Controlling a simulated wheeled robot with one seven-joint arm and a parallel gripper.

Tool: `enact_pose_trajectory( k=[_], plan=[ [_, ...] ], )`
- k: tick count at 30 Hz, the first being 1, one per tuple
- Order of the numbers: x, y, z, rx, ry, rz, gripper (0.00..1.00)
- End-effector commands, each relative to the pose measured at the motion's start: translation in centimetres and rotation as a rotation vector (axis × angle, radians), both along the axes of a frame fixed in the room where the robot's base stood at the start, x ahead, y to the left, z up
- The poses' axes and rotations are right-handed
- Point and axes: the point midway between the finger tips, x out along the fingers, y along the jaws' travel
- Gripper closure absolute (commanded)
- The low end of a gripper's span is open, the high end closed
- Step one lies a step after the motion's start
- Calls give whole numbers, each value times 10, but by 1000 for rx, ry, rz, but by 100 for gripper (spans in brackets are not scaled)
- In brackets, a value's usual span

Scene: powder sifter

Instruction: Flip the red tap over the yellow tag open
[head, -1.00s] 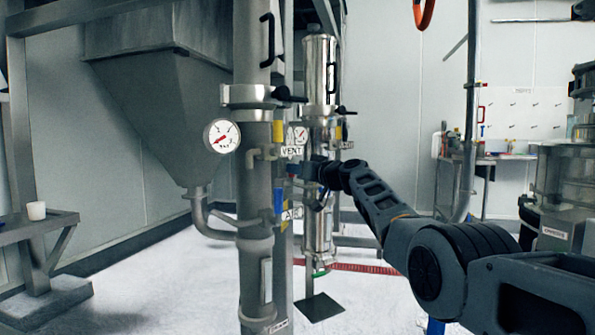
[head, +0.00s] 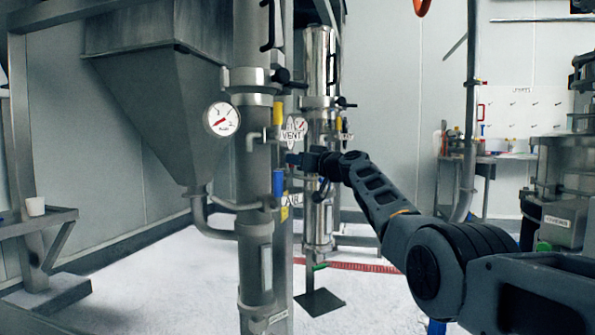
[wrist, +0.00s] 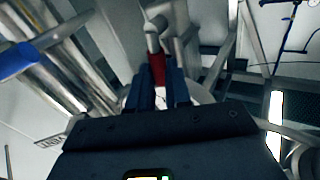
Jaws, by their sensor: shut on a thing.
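The red tap (wrist: 157,68) shows in the wrist view as a red handle below a pale metal fitting, between my two dark fingers. My gripper (wrist: 160,88) is shut on this red handle. In the head view my gripper (head: 293,159) is beside the grey column, between the VENT sign and the AIR sign. The red handle cannot be made out there. A small yellow tag (head: 284,213) shows below the AIR sign. I cannot tell whether it is the tag under the red tap.
A blue tap handle (head: 278,183) and a yellow handle (head: 278,113) are on the grey column (head: 251,170), close to my gripper. A round gauge (head: 222,119) sticks out at left. A steel cylinder (head: 319,65) stands behind. Open floor lies below.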

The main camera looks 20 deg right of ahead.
Motion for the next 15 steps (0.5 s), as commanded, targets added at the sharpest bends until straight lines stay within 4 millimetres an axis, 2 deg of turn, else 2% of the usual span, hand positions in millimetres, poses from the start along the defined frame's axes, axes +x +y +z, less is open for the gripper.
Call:
enact_pose_trajectory(
  k=[1,15],
  plan=[
    [-1,1,-6,-9,-16,0,100],
    [-6,4,-3,-87,-121,-1,100]
  ],
)
